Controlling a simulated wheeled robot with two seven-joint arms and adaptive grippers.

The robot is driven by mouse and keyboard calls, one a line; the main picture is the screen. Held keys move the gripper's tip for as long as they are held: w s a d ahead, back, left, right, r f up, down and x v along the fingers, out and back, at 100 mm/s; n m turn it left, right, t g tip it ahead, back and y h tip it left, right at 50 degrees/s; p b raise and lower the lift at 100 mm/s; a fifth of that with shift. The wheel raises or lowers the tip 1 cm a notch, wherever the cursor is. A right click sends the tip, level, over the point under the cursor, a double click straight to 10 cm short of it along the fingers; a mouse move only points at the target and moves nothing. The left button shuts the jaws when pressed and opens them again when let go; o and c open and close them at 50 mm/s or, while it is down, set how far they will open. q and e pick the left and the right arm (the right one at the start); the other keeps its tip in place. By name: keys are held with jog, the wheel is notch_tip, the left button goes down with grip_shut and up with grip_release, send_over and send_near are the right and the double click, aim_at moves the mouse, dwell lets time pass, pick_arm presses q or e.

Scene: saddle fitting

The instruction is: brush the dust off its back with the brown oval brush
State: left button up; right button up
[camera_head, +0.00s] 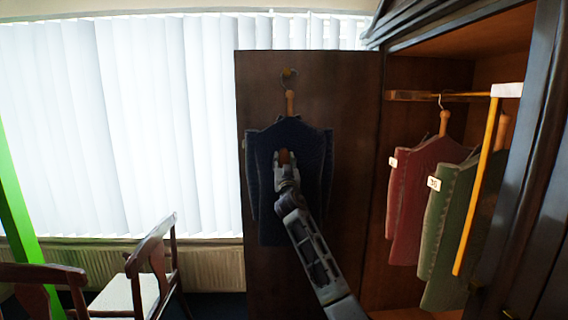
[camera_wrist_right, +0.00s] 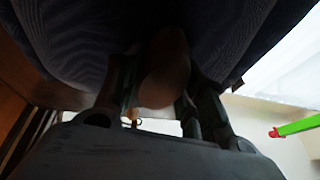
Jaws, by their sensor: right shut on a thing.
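A dark navy garment (camera_head: 268,215) hangs on a wooden hanger (camera_head: 290,103) from a hook (camera_head: 288,74) on the open wardrobe door. My right gripper (camera_head: 287,165) is in front of the middle of the garment, shut on the brown oval brush (camera_head: 285,156). The brush also shows between the fingers in the right wrist view (camera_wrist_right: 165,72), close against the dark cloth (camera_wrist_right: 70,40). I cannot tell whether its bristles touch the cloth. No dust can be made out. My left gripper is not in view.
The wardrobe door (camera_head: 357,150) stands open behind the garment. Inside the wardrobe, a red garment (camera_head: 412,190) and a green garment (camera_head: 446,225) hang with white tags, beside a yellow pole (camera_head: 478,190). A chair (camera_head: 152,255) stands left, near the window blinds (camera_head: 120,120).

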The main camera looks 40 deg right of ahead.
jog(key=shift+w+a, duration=0.1)
jog(key=shift+a, duration=0.05)
jog(key=shift+w+a+b, duration=0.45)
jog(key=shift+a+b, duration=0.15)
jog(key=shift+a, duration=0.25)
jog(key=shift+w+a+b, duration=0.4)
jog(key=shift+a+b, duration=0.2)
jog(key=shift+a, duration=0.2)
jog(key=shift+r, duration=0.1)
jog(key=shift+s, duration=0.1)
jog(key=s+a, duration=0.2)
jog(key=s, duration=0.3)
jog(key=shift+s+a+p, duration=0.1)
jog(key=shift+a+p, duration=0.25)
jog(key=shift+a, duration=0.05)
jog(key=shift+s+a, duration=0.35)
jog(key=shift+s, duration=0.35)
jog(key=shift+s+a, duration=0.35)
jog(key=shift+s, duration=0.3)
